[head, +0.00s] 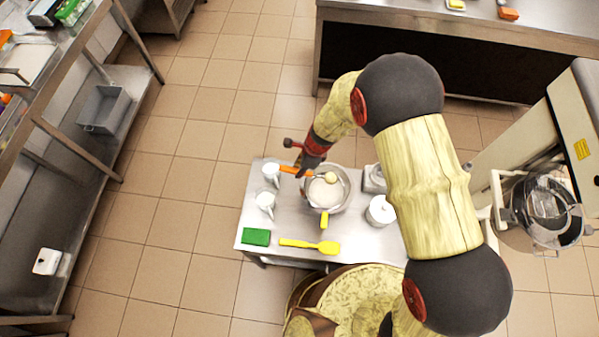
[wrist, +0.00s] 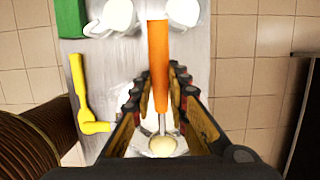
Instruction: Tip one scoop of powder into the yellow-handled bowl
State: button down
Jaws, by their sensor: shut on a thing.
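The metal bowl (head: 343,203) stands on the small steel table, its yellow handle (head: 324,220) pointing to the front. White contents show inside it. My gripper (head: 309,163) is at the bowl's back left, shut on the orange handle (head: 290,170) of the scoop. The scoop's head (head: 330,177) is over the bowl's inside and looks filled with pale powder. In the wrist view the orange handle (wrist: 158,60) runs between my fingers (wrist: 160,105), and the pale scoop head (wrist: 163,146) shows close to the camera. There my fingers hide most of the bowl.
Two white cups (head: 270,172) (head: 265,200) stand left of the bowl. A green block (head: 256,237) and a yellow spatula (head: 300,243) lie at the front. A white lidded jar (head: 381,211) and a grey container (head: 374,179) stand right of the bowl, close to my arm.

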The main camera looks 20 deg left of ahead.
jog(key=shift+d+r+y+b, duration=0.2)
jog(key=shift+y+b, duration=0.3)
jog(key=shift+b, duration=1.35)
